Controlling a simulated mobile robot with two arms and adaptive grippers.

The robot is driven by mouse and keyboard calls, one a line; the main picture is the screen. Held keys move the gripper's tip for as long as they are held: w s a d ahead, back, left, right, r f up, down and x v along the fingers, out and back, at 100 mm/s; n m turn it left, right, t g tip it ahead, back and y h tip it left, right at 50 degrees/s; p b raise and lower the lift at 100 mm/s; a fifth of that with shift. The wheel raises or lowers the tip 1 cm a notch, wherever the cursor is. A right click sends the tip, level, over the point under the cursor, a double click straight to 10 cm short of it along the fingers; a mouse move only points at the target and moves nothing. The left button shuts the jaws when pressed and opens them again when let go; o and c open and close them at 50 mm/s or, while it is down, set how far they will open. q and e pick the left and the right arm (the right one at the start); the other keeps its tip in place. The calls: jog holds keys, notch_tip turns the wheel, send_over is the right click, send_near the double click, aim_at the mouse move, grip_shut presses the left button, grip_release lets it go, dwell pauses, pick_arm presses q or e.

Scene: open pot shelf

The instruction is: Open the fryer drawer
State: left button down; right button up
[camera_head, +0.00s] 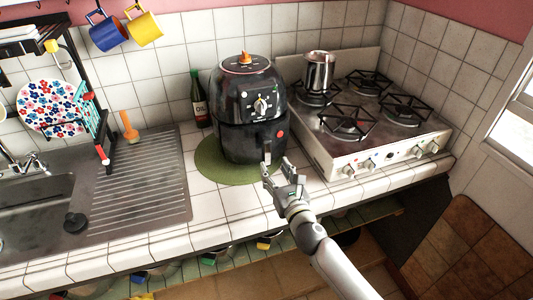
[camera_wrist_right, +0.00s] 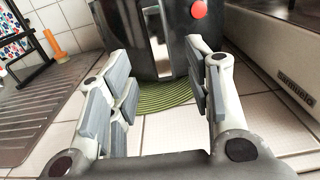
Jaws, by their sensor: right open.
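The black air fryer (camera_head: 246,95) stands on a round green mat (camera_head: 213,168) on the white tiled counter. Its drawer (camera_head: 238,142) is in the lower front and looks shut, with a red button (camera_head: 280,134) to the right. My left gripper is not in view.
A stove (camera_head: 365,150) with a metal pot (camera_head: 318,72) stands to the right of the fryer. An oil bottle (camera_head: 199,100) is behind left. A sink drainboard (camera_head: 140,185) and dish rack are on the left. The counter front edge is clear.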

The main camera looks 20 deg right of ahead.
aim_at(268, 156)
jog(key=w, duration=0.8)
jog(key=shift+a, duration=0.15)
jog(key=shift+s, duration=0.1)
grip_shut()
